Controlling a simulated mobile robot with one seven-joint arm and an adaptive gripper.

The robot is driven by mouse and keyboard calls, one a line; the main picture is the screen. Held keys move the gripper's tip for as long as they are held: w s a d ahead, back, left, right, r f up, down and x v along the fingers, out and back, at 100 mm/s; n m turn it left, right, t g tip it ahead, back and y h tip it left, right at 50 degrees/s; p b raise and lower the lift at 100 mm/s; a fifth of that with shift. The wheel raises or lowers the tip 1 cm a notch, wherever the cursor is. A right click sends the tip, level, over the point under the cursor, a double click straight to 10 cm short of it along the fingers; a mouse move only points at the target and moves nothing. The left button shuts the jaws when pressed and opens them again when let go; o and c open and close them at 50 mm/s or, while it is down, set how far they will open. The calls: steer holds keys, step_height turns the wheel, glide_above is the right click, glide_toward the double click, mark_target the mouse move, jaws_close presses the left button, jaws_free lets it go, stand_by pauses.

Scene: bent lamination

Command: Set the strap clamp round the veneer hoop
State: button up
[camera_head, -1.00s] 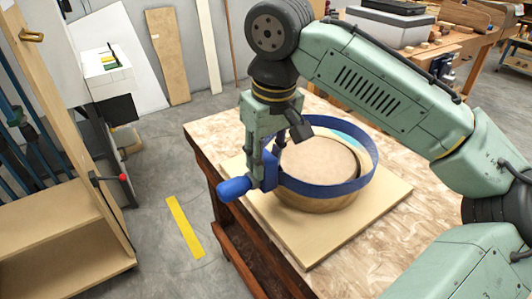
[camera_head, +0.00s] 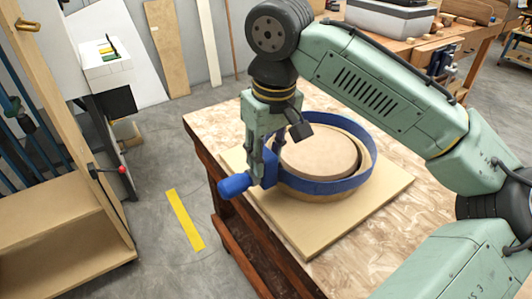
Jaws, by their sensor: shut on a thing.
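The strap clamp (camera_head: 322,186) is a blue band ring with a blue block and a thick blue handle (camera_head: 234,186) on its left side. My gripper (camera_head: 264,156) points down and is shut on the clamp's block at the left of the ring. The tan veneer hoop (camera_head: 312,197) stands around a round pale wooden form (camera_head: 318,158) on a flat board. The band encircles the hoop, with hoop wall showing below it at the front and inside it at the back right. I cannot tell whether the band touches the hoop all round.
The square base board (camera_head: 358,213) lies on a wood-topped workbench (camera_head: 425,222), with bare top to its right. A wooden shelf unit (camera_head: 62,215) with a red-knobbed lever stands at the left. Another bench with boxes is behind. A yellow strip marks the floor.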

steer(key=shift+f, duration=0.2)
steer(key=shift+f+b, duration=0.8)
steer(key=shift+f, duration=1)
steer(key=o, duration=1.1)
steer(key=shift+o, duration=0.2)
steer(key=r, duration=0.4)
steer(key=s+r, duration=0.1)
steer(key=r, duration=0.3)
steer(key=d+r, duration=0.1)
steer(key=r, duration=0.3)
steer(key=shift+s, duration=0.2)
steer(key=shift+r+p, duration=0.1)
steer(key=shift+p, duration=0.2)
